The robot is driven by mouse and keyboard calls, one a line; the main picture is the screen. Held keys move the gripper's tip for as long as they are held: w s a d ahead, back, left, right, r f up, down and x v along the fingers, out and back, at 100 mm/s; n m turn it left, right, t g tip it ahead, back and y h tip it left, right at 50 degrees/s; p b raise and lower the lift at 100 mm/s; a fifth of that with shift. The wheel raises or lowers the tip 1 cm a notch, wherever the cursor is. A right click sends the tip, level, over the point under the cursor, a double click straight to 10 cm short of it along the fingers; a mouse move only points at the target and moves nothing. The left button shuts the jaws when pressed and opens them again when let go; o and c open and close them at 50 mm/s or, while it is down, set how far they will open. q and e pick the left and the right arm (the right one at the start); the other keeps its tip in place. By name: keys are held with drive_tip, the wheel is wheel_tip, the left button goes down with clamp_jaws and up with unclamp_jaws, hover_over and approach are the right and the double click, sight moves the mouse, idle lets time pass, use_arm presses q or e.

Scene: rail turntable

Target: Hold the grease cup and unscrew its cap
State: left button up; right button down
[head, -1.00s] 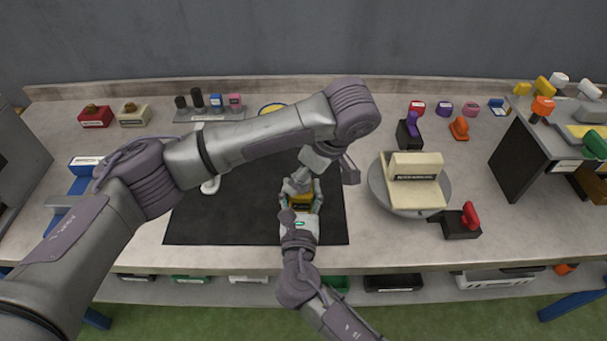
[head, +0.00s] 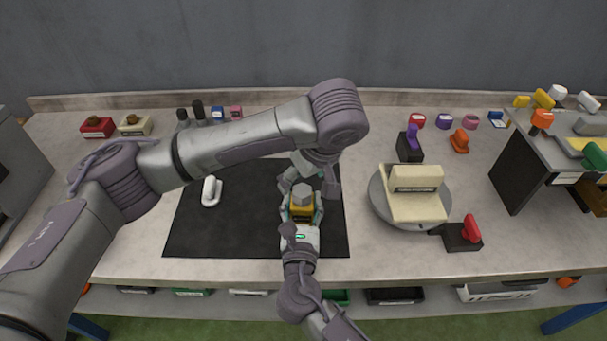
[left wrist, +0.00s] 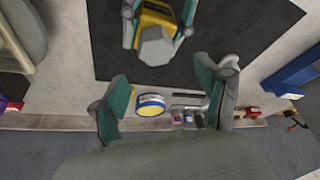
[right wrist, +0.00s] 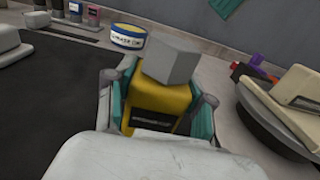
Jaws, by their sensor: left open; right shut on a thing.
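The grease cup has a yellow body with a dark label (right wrist: 155,115) and a grey faceted cap (right wrist: 172,60) on top. In the head view its grey cap (head: 303,194) and yellow body (head: 302,212) show over the black mat. My right gripper (head: 302,216) is shut around the body from the front. My left gripper (head: 309,186) is open and empty, just behind the cup and apart from the cap. In the left wrist view the cap (left wrist: 157,48) lies beyond the spread left fingers (left wrist: 160,88). The cap's lower edge is partly hidden.
A blue-and-white tin with yellow top (right wrist: 128,36) stands behind the cup. A white handle-shaped thing (head: 211,191) lies on the mat (head: 230,232). A round turntable with a cream block (head: 412,196) stands right. A shelf unit (head: 517,165) stands far right.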

sight(301, 191)
use_arm(q)
drive_tip(key=m+h, duration=0.1)
drive_tip(key=m, duration=0.4)
drive_tip(key=shift+a+t+h, duration=0.15)
drive_tip(key=shift+t+h, duration=0.25)
drive_tip(key=m+h, duration=0.1)
drive_tip(key=m, duration=0.1)
drive_tip(key=m+h, duration=0.1)
drive_tip(key=m, duration=0.2)
drive_tip(key=shift+a, duration=0.1)
drive_tip(key=m+g+h, duration=0.1)
drive_tip(key=m, duration=0.5)
drive_tip(key=m+g+h, duration=0.1)
drive_tip(key=m, duration=0.2)
drive_tip(key=shift+w+a+h, duration=0.1)
drive_tip(key=shift+h, duration=0.2)
drive_tip(key=shift+f, duration=0.15)
drive_tip(key=shift+f, duration=1.85)
